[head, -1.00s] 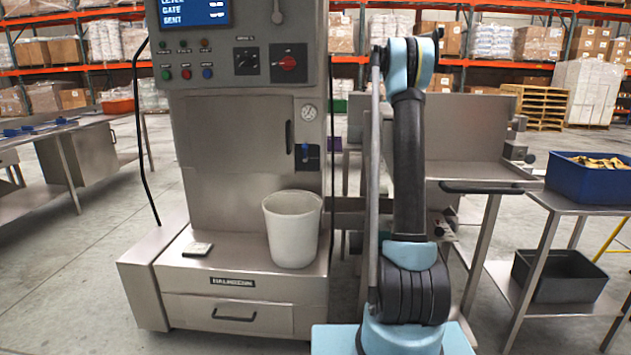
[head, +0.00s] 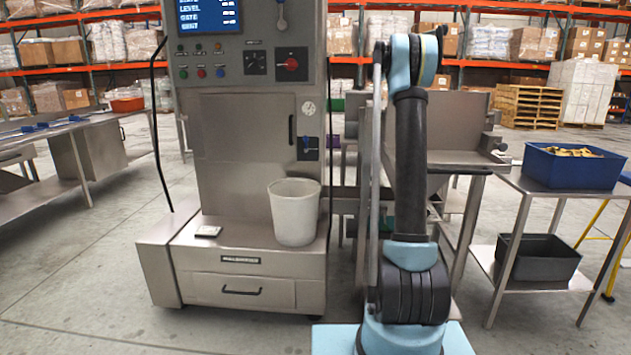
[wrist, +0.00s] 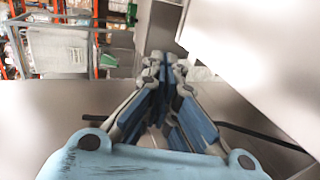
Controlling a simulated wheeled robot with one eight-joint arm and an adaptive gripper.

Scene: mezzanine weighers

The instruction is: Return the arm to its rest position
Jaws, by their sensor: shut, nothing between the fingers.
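My arm (head: 410,160) stands upright in the right half of the head view, its upper end bent at a light blue joint. My gripper is not clearly seen in the head view. In the wrist view my gripper (wrist: 165,62) has its blue-padded fingers drawn together at the tips, shut and empty. A grey steel surface lies around and below it, with a dark bar behind the fingers. A pale panel fills the upper right of that view.
A steel control cabinet (head: 250,130) stands ahead, a white bucket (head: 295,215) on its base ledge. On the right, a steel stand (head: 515,185) carries a blue bin (head: 572,168) above a black bin (head: 538,262). Steel benches (head: 85,150) stand left. Floor at front left is clear.

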